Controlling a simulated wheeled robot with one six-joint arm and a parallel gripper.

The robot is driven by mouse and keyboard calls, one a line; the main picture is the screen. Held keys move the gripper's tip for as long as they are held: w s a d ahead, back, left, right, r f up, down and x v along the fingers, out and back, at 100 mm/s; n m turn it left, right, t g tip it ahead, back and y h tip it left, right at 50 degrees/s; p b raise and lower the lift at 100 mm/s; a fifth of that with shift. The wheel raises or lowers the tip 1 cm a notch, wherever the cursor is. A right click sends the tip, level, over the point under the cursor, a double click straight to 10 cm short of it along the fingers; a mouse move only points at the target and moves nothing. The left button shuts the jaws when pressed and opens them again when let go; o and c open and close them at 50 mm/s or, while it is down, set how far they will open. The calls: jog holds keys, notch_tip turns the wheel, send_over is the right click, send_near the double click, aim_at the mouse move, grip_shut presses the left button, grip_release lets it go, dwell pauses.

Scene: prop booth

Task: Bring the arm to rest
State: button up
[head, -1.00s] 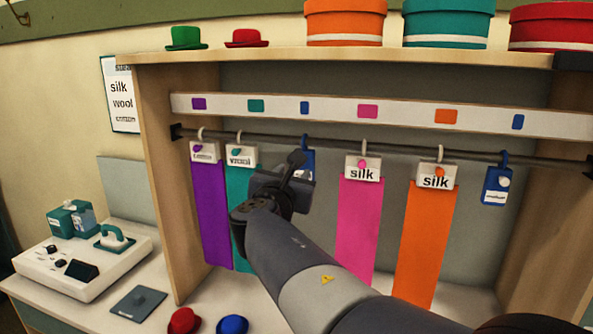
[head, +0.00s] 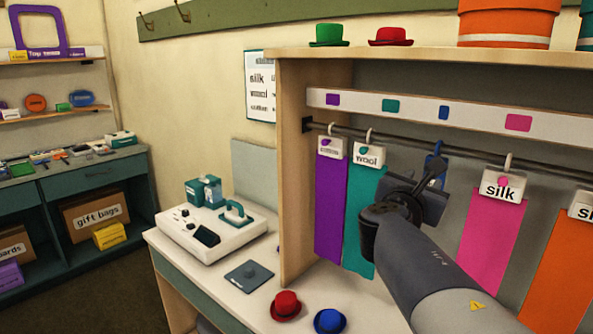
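My gripper (head: 428,183) is at the end of my arm, which reaches in from the lower right toward the hanging rail. It is in front of a blue tag (head: 435,163) on the rail, between the teal cloth and the pink cloth. The fingers are dark and seen from behind, so I cannot tell whether they are open or shut, or whether they touch the tag.
Purple (head: 331,212), teal (head: 364,218), pink (head: 492,245) and orange (head: 560,275) cloths hang from the rail (head: 398,144). A red hat (head: 286,306) and a blue hat (head: 329,321) sit on the counter. A white device (head: 217,234) stands left of the wooden side panel (head: 295,170).

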jog(key=p+x, duration=0.1)
jog(key=x, duration=0.6)
jog(key=shift+w+a, duration=0.15)
jog(key=shift+w, duration=0.45)
jog(key=shift+s, duration=0.1)
